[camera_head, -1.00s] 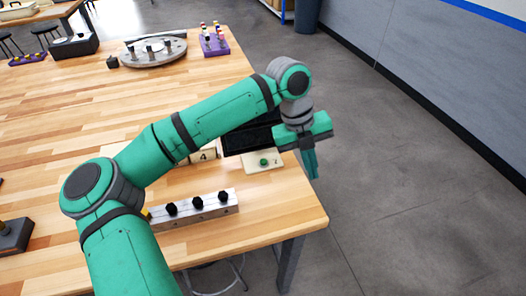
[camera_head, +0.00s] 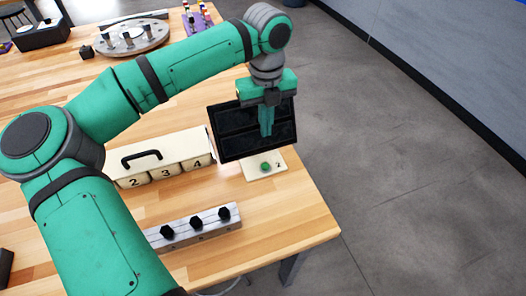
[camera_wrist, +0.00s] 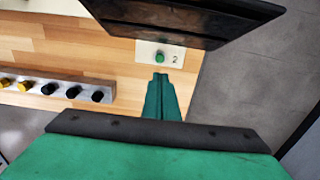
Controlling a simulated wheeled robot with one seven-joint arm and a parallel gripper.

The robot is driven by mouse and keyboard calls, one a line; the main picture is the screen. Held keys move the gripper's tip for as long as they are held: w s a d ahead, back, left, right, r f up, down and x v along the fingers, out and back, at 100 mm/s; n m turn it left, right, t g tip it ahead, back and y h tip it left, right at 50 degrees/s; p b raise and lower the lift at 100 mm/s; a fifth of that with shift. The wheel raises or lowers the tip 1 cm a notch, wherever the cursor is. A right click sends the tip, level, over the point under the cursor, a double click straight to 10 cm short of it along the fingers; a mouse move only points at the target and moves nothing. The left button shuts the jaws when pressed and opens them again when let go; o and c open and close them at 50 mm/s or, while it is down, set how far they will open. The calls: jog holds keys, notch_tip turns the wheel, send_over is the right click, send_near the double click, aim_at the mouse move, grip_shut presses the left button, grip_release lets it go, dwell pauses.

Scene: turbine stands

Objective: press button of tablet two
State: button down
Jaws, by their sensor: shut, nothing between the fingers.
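The tablet (camera_head: 228,142) is a dark screen standing tilted near the table's right edge. It also shows at the top of the wrist view (camera_wrist: 190,14). In front of it lies a cream plate (camera_head: 255,173) marked 2, with a round green button (camera_head: 265,167) on it. The button also shows in the wrist view (camera_wrist: 159,57). My gripper (camera_head: 266,132) is shut and empty, pointing down. In the head view it is in front of the screen and above the button. In the wrist view its fingertips (camera_wrist: 160,76) appear just below the button, apart from it.
A cream box (camera_head: 185,149) with a black handle and drawers numbered 2, 3 and 4 stands left of the tablet. A grey bar (camera_head: 193,233) with black knobs lies nearer. A round grey fixture (camera_head: 132,36) stands farther back. Wood is bare between plate and bar.

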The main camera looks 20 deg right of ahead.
aim_at(266, 165)
notch_tip(266, 165, down, 14)
jog(key=shift+f, duration=0.1)
dwell(0.7)
jog(key=shift+s+f, duration=0.15)
jog(key=shift+f, duration=0.85)
notch_tip(266, 165, up, 15)
dwell(0.4)
jog(key=shift+w, duration=0.2)
